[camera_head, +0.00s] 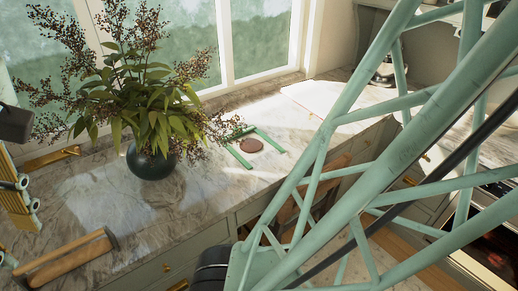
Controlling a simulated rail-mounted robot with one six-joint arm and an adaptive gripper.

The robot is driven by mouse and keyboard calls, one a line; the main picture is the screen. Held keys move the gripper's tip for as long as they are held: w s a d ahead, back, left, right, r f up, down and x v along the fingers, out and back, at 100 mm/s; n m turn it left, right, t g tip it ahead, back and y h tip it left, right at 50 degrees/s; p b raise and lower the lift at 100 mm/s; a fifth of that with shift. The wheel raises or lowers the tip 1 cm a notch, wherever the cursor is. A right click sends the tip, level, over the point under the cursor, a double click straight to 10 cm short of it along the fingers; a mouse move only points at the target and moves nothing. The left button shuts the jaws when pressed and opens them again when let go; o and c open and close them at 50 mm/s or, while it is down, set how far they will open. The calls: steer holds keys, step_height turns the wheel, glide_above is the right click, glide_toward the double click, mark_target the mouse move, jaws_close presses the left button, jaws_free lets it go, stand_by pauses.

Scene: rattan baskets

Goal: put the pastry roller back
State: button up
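A wooden roller-like piece (65,262) lies at the lower left of the counter, running from the lower left up to a dark end. It looks like the pastry roller, but I cannot tell for sure. It seems to rest in or against a wooden holder, and its left end is near the frame edge. My gripper is not recognisable in this view, so I cannot see whether it holds anything.
A dark round vase (151,163) with a wide leafy plant stands on the marble counter (95,205). A wooden rack (17,200) stands left. Green trusswork blocks the right side.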

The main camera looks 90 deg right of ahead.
steer(key=shift+m+t, duration=0.5)
steer(key=shift+m, duration=0.1)
steer(key=s, duration=0.3)
steer(key=s+a, duration=0.1)
steer(key=s, duration=0.1)
steer(key=shift+s, duration=0.4)
